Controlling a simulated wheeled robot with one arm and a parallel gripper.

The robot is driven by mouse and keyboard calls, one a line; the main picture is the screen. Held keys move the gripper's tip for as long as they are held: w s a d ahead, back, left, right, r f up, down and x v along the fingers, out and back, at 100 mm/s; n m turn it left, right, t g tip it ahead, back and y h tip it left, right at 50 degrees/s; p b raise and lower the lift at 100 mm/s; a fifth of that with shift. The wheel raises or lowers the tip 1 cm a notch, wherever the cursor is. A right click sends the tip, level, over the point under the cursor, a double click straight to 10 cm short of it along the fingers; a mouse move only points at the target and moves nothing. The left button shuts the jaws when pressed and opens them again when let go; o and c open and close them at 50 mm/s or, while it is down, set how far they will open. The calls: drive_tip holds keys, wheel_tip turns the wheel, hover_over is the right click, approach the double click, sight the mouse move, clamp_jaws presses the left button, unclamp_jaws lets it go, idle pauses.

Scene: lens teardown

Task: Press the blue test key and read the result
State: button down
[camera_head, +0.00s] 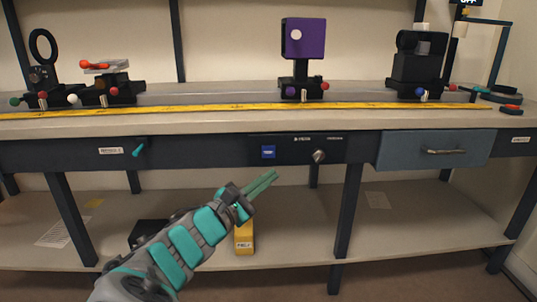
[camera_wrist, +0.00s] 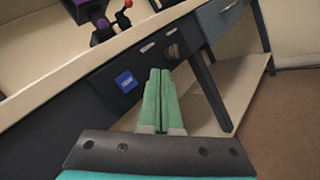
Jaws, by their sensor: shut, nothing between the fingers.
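The blue test key (camera_head: 267,152) is a small square button on the dark front panel (camera_head: 285,157) of the bench, left of a round metal knob (camera_head: 319,156). The key also shows in the wrist view (camera_wrist: 125,81), left of my fingertips. My gripper (camera_head: 272,174) is shut and empty, with its green fingers together. In the head view its tips are just below the key and appear apart from it. In the wrist view the fingers (camera_wrist: 160,75) point toward the panel, right of the key. Small white labels above the knob are too small to read.
A purple block (camera_head: 304,38) on a stand and other mounts stand along a yellow ruler (camera_head: 200,109) on the bench top. A blue-grey drawer (camera_head: 435,150) is right of the panel. A yellow box (camera_head: 244,238) sits on the lower shelf (camera_head: 290,250). A teal lever (camera_head: 139,149) sticks out at left.

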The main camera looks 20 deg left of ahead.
drive_tip(key=p, duration=0.2)
approach(275, 152)
drive_tip(key=w+d+r, duration=0.1)
drive_tip(key=w+d, duration=0.2)
drive_tip(key=shift+w+f+p, duration=0.15)
drive_tip(key=shift+w+p, duration=0.2)
drive_tip(key=shift+w, duration=0.2)
drive_tip(key=shift+w+a, duration=0.1)
drive_tip(key=shift+w, duration=0.05)
idle(1.8)
drive_tip(key=shift+w+a+p, duration=0.1)
drive_tip(key=shift+w+p, duration=0.15)
drive_tip(key=shift+p, duration=0.15)
drive_tip(key=shift+w+a, duration=0.15)
drive_tip(key=shift+w, duration=0.2)
idle(0.6)
drive_tip(key=shift+s, duration=0.1)
drive_tip(key=shift+s+d, duration=0.3)
drive_tip(key=shift+s, duration=0.35)
